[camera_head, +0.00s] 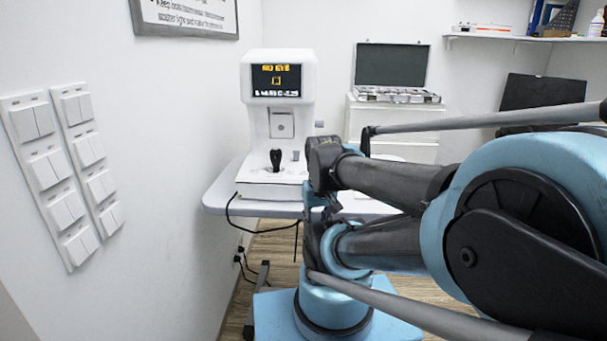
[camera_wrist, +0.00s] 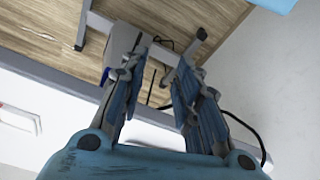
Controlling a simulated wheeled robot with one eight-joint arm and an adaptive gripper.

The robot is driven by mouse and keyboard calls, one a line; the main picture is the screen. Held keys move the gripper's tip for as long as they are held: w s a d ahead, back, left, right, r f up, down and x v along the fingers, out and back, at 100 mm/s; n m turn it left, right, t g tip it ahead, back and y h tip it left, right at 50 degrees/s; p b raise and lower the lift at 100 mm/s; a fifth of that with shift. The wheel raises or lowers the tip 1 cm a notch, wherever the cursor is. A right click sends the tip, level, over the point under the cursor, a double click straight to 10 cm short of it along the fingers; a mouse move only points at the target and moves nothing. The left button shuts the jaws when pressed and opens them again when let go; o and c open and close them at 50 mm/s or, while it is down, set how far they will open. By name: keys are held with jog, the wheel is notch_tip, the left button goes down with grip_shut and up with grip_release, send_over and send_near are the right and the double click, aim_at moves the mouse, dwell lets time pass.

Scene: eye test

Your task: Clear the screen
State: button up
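A white eye-test machine (camera_head: 277,120) stands on a small table at the middle left of the head view. Its dark screen (camera_head: 277,80) is lit, with yellow text and a small yellow figure in the middle; the text is too small to read surely. A black joystick (camera_head: 276,160) stands upright on the machine's base. My gripper (camera_wrist: 160,52) shows in the wrist view with its two blue fingers apart and nothing seen between them. It points toward the floor and table legs. In the head view my arm is to the right of the machine, and the fingers are hard to make out.
The table (camera_head: 222,190) has a pale top, with a black cable (camera_head: 229,215) hanging from it. Wall switches (camera_head: 65,170) are at left. A white cabinet (camera_head: 425,122) holding an open case (camera_head: 390,70) stands behind, and a shelf (camera_head: 520,38) is at upper right.

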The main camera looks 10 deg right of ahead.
grip_shut()
dwell(1.0)
